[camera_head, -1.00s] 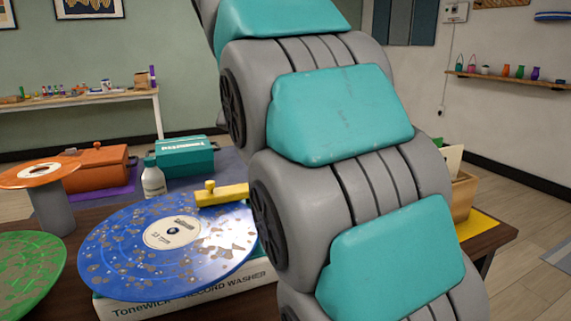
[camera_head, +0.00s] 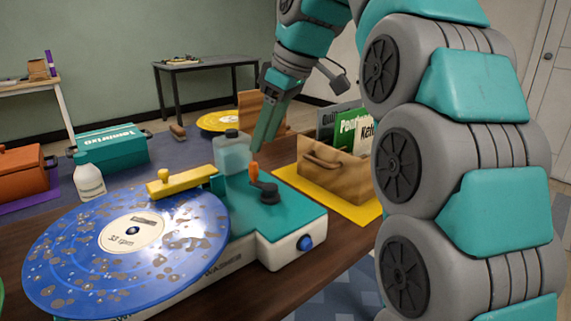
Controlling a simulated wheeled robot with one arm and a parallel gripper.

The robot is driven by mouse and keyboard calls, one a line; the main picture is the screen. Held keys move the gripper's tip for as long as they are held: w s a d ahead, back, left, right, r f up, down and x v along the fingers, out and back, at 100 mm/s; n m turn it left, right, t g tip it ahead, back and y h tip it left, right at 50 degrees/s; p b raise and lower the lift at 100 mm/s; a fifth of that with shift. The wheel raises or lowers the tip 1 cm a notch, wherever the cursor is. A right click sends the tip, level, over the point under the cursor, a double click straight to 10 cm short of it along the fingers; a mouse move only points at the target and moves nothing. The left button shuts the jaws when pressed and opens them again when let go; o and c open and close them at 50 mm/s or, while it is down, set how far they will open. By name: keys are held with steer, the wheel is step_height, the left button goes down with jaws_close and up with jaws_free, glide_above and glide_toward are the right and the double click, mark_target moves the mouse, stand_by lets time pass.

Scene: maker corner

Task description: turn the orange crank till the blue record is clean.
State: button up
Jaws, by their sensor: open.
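The blue record (camera_head: 75,262) lies flat on the record washer (camera_head: 285,225), label up, with many brown-grey dirt patches spread over it. A yellow arm (camera_head: 182,181) with a knob reaches over the record's back edge. The orange crank handle (camera_head: 254,172) stands upright on a dark crank arm on the washer's teal top, right of the record. My gripper (camera_head: 262,142) points down just above and behind the orange handle, appearing close to it. It is open and empty; its fingers overlap in this view, and I cannot tell whether they touch the handle.
A clear tank (camera_head: 231,153) stands close left of my gripper. A wooden crate (camera_head: 330,175) of record sleeves sits on a yellow mat to the right. A white bottle (camera_head: 89,182), a teal box (camera_head: 112,147) and an orange case (camera_head: 22,172) stand left. A blue knob (camera_head: 305,243) is on the washer's front.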

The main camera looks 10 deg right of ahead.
mark_target(255, 163)
steer(key=shift+w+a+f+b, duration=0.1)
steer(key=shift+a+f+b, duration=0.05)
steer(key=shift+f+b, duration=0.45)
steer(key=b+x, duration=0.5)
steer(key=x, duration=0.1)
steer(key=shift+a+f, duration=0.2)
steer(key=shift+w, duration=0.1)
jaws_close()
